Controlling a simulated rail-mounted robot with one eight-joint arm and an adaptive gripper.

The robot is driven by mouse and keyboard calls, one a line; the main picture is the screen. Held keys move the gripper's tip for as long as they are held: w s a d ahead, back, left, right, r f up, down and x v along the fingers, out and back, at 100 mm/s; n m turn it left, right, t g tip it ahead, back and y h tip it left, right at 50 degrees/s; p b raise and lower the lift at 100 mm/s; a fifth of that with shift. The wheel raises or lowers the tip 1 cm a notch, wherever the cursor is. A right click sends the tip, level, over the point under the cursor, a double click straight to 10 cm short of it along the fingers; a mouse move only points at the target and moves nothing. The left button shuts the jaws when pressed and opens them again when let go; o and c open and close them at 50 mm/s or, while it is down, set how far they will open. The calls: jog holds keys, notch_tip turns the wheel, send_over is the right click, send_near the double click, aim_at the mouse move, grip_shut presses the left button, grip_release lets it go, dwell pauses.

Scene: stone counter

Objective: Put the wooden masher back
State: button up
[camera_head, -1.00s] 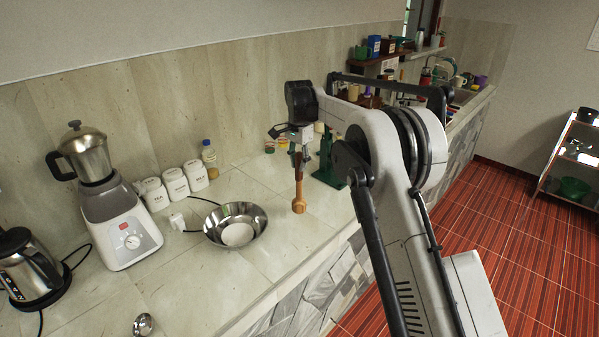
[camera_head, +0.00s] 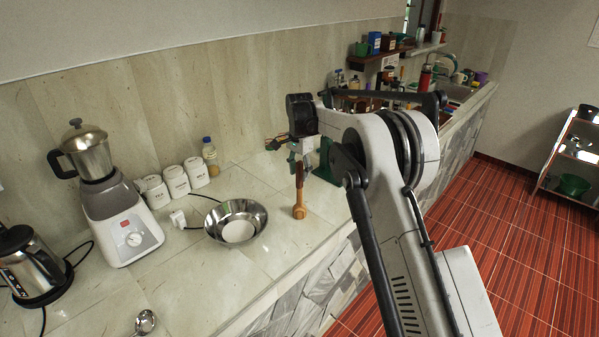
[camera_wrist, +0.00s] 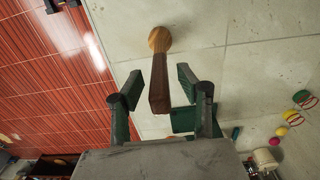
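The wooden masher (camera_head: 299,203) stands about upright on the counter, its pale round head down and its darker handle up, to the right of the metal bowl. In the wrist view the masher's brown handle (camera_wrist: 159,82) points toward the camera. My gripper (camera_head: 298,160) is at the top of the handle. In the wrist view my gripper (camera_wrist: 158,80) is open, with its two dark green fingers on either side of the handle. A gap shows between the handle and each finger. In the head view the fingertips are small and partly hidden by the arm.
A metal bowl (camera_head: 258,217) with something white inside stands left of the masher. A green stand-like thing (camera_head: 326,160) is close behind my gripper. White canisters (camera_head: 176,182), a bottle (camera_head: 210,157), a blender (camera_head: 122,222) and a kettle (camera_head: 33,270) are farther left. The counter's front edge is near.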

jog(key=shift+r, duration=0.1)
notch_tip(320, 180, up, 12)
jog(key=shift+r+b, duration=0.1)
jog(key=shift+b, duration=0.65)
